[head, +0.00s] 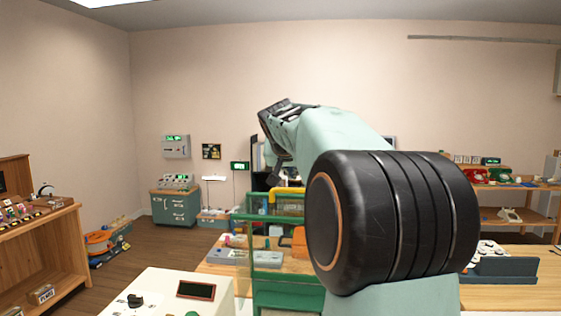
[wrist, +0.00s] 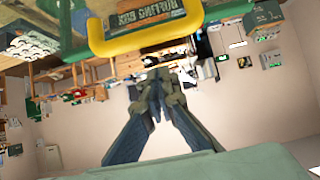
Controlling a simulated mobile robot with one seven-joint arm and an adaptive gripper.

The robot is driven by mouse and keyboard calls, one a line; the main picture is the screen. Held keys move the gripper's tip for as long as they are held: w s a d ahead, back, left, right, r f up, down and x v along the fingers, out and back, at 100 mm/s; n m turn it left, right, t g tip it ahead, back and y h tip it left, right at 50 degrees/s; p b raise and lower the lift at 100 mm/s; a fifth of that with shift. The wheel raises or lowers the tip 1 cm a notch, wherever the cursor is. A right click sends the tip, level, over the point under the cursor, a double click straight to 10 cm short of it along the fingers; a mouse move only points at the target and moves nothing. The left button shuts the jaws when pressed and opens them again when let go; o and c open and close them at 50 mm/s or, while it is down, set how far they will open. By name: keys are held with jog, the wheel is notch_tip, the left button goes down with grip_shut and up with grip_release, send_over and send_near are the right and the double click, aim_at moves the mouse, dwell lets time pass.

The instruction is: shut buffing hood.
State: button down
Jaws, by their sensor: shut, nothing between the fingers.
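A green frame with clear panes (head: 267,218), which looks like the buffing hood, stands upright over a wooden bench in the head view, partly behind my arm. A yellow handle (head: 272,194) runs along its top. In the wrist view the yellow handle (wrist: 165,38) crosses the top of the picture, with the green frame (wrist: 215,12) and a lettered label beyond it. My gripper (wrist: 156,84) is shut and empty. Its fingertips show apart from the handle, below it in that picture. In the head view my arm hides most of the gripper and the hood's right side.
A white console (head: 165,292) with a dark screen stands in front at left. A wooden shelf (head: 40,250) is at far left. A green cabinet (head: 175,207) stands by the back wall. The bench (head: 225,268) holds small parts. Open floor (head: 150,245) lies between shelf and bench.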

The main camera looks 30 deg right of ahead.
aim_at(291, 189)
jog(key=shift+s+a+f, duration=0.25)
jog(key=shift+s+a, duration=0.2)
jog(key=shift+s, duration=0.15)
jog(key=shift+s+a+f, duration=0.25)
jog(key=shift+s+a, duration=0.15)
jog(key=shift+s, duration=0.2)
jog(key=shift+f, duration=0.3)
jog(key=shift+s+a, duration=0.1)
jog(key=shift+s+f+b, duration=0.15)
jog(key=shift+b, duration=0.25)
